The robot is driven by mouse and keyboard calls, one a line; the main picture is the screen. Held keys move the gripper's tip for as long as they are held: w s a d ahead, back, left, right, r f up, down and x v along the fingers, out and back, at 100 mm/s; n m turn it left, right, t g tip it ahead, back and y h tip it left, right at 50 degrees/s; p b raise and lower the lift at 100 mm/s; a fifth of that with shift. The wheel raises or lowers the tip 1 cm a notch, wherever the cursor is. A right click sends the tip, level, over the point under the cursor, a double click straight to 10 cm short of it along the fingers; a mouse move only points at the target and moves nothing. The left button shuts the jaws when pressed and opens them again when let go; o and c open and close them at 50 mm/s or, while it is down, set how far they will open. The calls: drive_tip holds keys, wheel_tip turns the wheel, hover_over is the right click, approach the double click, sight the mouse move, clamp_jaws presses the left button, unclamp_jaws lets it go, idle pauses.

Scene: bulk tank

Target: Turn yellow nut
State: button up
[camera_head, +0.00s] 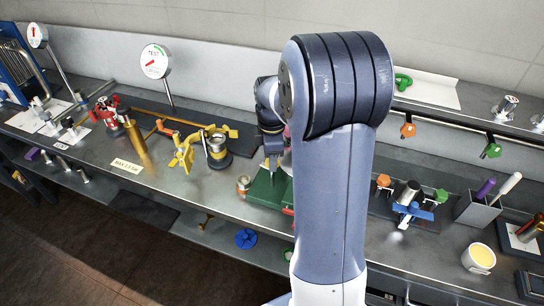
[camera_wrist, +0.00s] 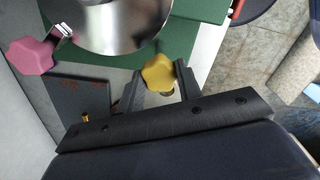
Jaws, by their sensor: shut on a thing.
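The yellow nut (camera_wrist: 158,72) is a star-shaped knob near the middle of the wrist view. It sits between the two dark fingers of my gripper (camera_wrist: 160,78), which is shut on it. Beside it are a round shiny metal part (camera_wrist: 112,20) and a pink knob (camera_wrist: 32,56) on a threaded stud. A green surface (camera_wrist: 200,45) lies behind them. In the head view my arm covers most of this place; my gripper (camera_head: 272,158) shows only in part above a green base (camera_head: 266,188), and I cannot make out the nut there.
On the bench left of my arm are a yellow clamp-like fitting (camera_head: 217,147), a brass cylinder (camera_head: 138,146) and a dial gauge (camera_head: 155,62).

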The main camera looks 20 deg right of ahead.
drive_tip(key=n, duration=0.5)
drive_tip(key=shift+n, duration=2.4)
drive_tip(key=shift+r, duration=0.1)
drive_tip(key=o, duration=1)
drive_tip(key=shift+c, duration=0.2)
wheel_tip(320, 180, up, 11)
drive_tip(key=shift+b, duration=0.35)
drive_tip(key=shift+f, duration=0.2)
